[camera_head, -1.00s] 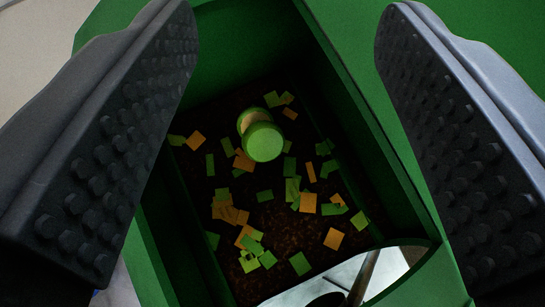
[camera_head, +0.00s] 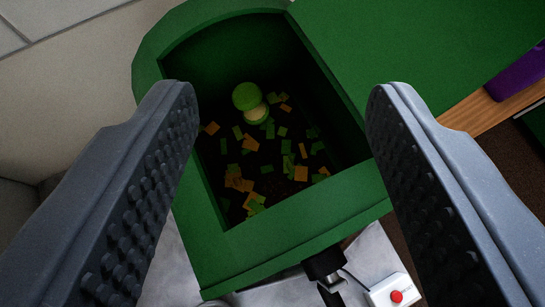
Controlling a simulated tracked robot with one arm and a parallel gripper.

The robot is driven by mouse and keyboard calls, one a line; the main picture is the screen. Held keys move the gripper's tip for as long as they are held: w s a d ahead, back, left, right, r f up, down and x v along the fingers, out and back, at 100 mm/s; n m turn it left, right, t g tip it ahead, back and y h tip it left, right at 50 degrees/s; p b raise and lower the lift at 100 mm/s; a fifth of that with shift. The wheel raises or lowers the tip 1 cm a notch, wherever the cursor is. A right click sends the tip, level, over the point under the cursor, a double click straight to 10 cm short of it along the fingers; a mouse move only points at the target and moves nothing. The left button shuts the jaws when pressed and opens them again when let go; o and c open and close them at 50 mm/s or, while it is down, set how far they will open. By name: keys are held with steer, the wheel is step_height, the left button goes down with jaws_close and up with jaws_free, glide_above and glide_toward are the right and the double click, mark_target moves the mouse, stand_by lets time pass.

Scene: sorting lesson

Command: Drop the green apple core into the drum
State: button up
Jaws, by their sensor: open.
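The green apple core (camera_head: 247,97) lies inside the green drum (camera_head: 290,243), near its far inner wall. Its round green end and pale middle show. It rests on dark soil scattered with green and orange scraps (camera_head: 245,182). My gripper (camera_head: 275,95) is open, with one studded finger on each side of the picture. Nothing is between the fingers at their own height; the drum opening shows below and beyond them. The apple core is apart from both fingers.
A white box with a red button (camera_head: 396,296) is at the lower right, beside a black bracket (camera_head: 326,264) on the drum's near side. A purple object (camera_head: 517,75) is at the right edge by a wooden strip (camera_head: 490,108). Pale floor or wall lies at left.

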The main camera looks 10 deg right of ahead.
steer(key=shift+v, duration=1.1)
step_height(320, 180, up, 19)
steer(key=a+n+t+y, duration=0.1)
steer(key=a+t+y, duration=0.1)
steer(key=a, duration=0.1)
steer(key=s+d+r, duration=0.2)
steer(key=s+r, duration=0.2)
steer(key=r, duration=0.3)
steer(key=s+d+r+t, duration=0.1)
steer(key=s+r, duration=0.3)
steer(key=r, duration=0.4)
steer(key=s+d+r, duration=0.2)
steer(key=s+r, duration=0.2)
steer(key=r, duration=0.3)
steer(key=shift+s+d+r+n, duration=0.3)
steer(key=shift+s+r+n, duration=0.05)
steer(key=shift+s+n, duration=0.05)
